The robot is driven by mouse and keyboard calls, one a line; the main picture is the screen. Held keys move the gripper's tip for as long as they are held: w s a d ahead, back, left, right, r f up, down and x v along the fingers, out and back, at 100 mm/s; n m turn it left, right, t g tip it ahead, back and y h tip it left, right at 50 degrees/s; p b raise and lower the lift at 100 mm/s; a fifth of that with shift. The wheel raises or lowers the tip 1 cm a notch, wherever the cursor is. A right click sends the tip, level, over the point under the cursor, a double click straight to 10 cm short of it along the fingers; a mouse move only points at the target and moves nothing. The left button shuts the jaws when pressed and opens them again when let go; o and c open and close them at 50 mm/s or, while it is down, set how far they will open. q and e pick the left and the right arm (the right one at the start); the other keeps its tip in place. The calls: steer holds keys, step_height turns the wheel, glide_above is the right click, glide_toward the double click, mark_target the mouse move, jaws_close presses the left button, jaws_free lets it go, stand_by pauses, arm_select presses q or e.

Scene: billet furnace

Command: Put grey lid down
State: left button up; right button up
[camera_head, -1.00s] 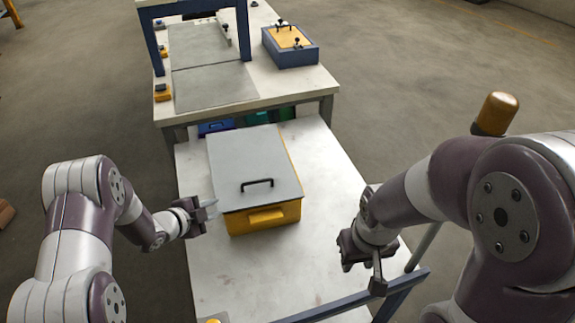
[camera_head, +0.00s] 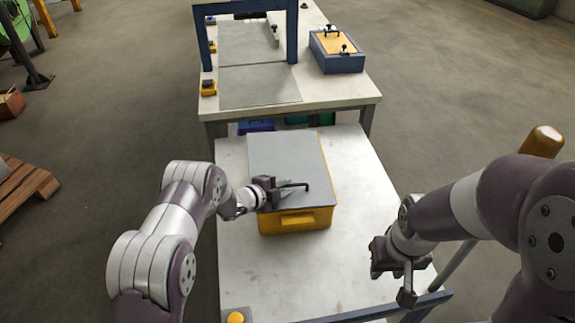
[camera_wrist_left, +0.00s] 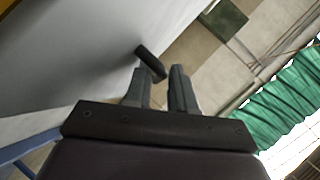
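The grey lid (camera_head: 285,160) lies flat on top of the yellow box (camera_head: 297,220), which stands on the white table. The lid has a black handle (camera_head: 293,185) near its front edge; the lid and handle also show in the left wrist view, the handle (camera_wrist_left: 150,62) just beyond the fingertips. My left gripper (camera_head: 280,192) is at the handle's left end.
Behind the white table (camera_head: 270,285) is a workbench (camera_head: 350,92) with a blue frame and a blue box with a yellow top (camera_head: 337,50). A blue bar (camera_head: 375,310) runs along the front edge. A wooden pallet (camera_head: 22,187) lies at the far left.

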arm_select(q)
steer(key=shift+s, duration=0.1)
jaws_close()
stand_by(1.2)
